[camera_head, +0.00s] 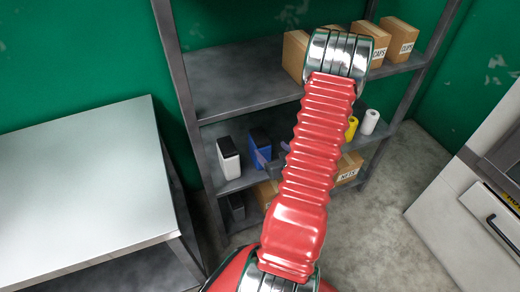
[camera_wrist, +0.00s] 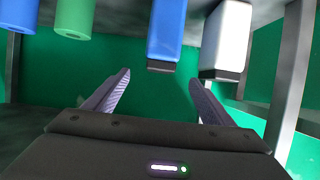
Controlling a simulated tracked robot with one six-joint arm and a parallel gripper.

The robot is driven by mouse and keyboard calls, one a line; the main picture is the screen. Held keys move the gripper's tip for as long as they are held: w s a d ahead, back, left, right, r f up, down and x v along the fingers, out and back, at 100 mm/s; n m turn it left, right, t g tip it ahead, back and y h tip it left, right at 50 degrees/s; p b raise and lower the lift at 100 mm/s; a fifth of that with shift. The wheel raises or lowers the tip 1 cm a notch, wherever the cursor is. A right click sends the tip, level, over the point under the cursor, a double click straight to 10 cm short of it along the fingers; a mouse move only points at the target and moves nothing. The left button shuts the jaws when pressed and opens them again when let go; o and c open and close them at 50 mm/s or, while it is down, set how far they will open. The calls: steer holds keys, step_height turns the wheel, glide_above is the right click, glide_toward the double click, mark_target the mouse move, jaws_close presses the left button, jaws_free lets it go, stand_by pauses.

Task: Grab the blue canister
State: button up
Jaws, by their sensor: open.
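The blue canister (camera_head: 259,144) has a dark top and stands on the middle shelf of the rack, partly hidden by my arm and gripper. In the wrist view, which looks upside down, the blue canister (camera_wrist: 166,32) hangs from the top edge, in line with the gap between my fingers. My gripper (camera_wrist: 159,78) is open and empty, with its fingertips just short of the canister. In the head view my gripper (camera_head: 275,162) shows only as a dark part in front of the shelf.
A white canister (camera_head: 228,158) stands close beside the blue one, and also shows in the wrist view (camera_wrist: 232,38). A green cylinder (camera_wrist: 74,18) is on the other side. Yellow (camera_head: 351,128) and white rolls (camera_head: 369,122) share the shelf. A table (camera_head: 85,190) stands left.

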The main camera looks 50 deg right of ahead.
mark_target(265, 144)
steer(key=x, duration=0.7)
steer(key=shift+w+d+f, duration=0.1)
steer(key=shift+w+d, duration=0.05)
steer(key=shift+w, duration=0.15)
steer(key=shift+x, duration=2.55)
steer(key=shift+c, duration=0.4)
jaws_close()
